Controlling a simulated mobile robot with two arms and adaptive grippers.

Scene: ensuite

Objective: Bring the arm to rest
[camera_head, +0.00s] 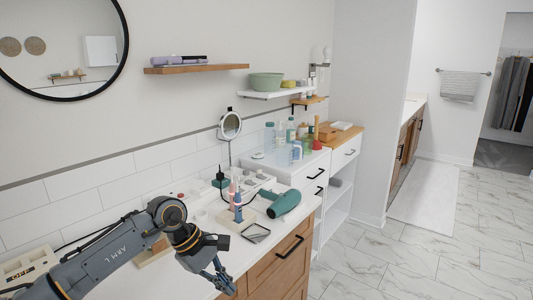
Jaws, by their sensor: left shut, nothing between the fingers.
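My left arm comes in from the lower left, over the white counter (229,249). Its left gripper (222,284) points down near the counter's front edge, above the wooden drawer front. The fingers are close together and hold nothing that I can see. My right gripper is not in view.
A teal hair dryer (284,202), a dark square compact (256,233) and small bottles (238,208) stand or lie on the counter beyond the gripper. A round mirror (230,126) stands behind them. Bottles crowd the farther cabinet. The marble floor (400,262) at right is clear.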

